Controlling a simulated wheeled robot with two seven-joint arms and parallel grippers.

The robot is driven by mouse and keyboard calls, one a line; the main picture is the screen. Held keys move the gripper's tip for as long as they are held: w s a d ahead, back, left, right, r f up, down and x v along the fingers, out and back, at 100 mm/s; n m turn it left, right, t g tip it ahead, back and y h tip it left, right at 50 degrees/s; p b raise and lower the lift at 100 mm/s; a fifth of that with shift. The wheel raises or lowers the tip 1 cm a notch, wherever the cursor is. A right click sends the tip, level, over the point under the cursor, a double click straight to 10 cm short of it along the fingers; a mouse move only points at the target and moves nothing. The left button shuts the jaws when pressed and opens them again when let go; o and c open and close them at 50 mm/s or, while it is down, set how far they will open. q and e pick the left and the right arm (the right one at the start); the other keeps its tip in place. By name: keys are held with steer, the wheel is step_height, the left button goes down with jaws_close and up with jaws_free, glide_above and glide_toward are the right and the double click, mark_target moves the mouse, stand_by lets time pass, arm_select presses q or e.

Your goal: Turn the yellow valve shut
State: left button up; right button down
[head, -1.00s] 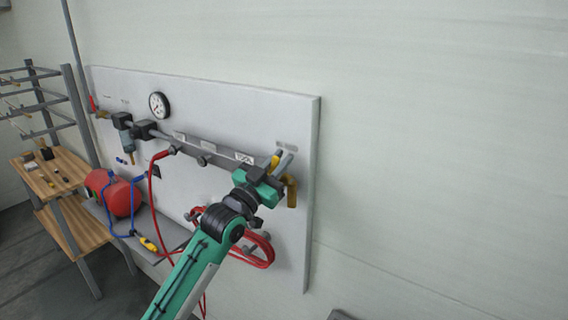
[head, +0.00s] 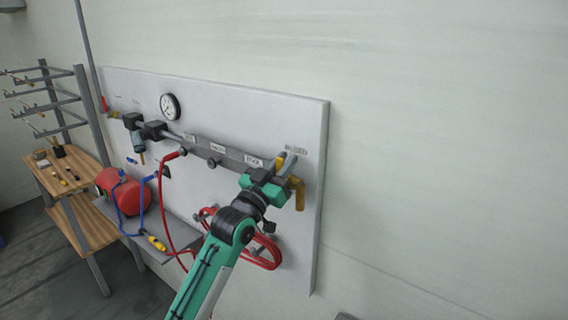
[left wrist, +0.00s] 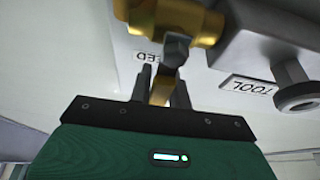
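The yellow valve sits at the right end of the grey manifold on the wall panel. Its yellow lever (head: 279,165) shows beside my fingers, and its brass elbow (head: 298,193) hangs just to their right. My left gripper (head: 289,161) is at the valve. In the left wrist view the brass valve body (left wrist: 180,22) is at the top, and the lever (left wrist: 161,90) lies between the two narrow-set grey fingers (left wrist: 163,85). The fingers look closed on it, though contact is partly hidden. My right gripper is in neither view.
The panel (head: 230,105) carries a pressure gauge (head: 170,106) and other outlets left of the valve. A coiled red hose (head: 262,252) hangs below my gripper. A red tank (head: 122,191) rests on a shelf at left. The wall right of the panel is clear.

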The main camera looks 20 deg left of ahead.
arm_select(q)
steer(key=o, duration=0.4)
steer(key=shift+c, duration=0.2)
steer(key=b+v, duration=0.5)
steer(key=v, duration=0.8)
steer(key=shift+s+b, duration=0.4)
steer(key=shift+a+f, duration=0.1)
steer(key=shift+a, duration=0.05)
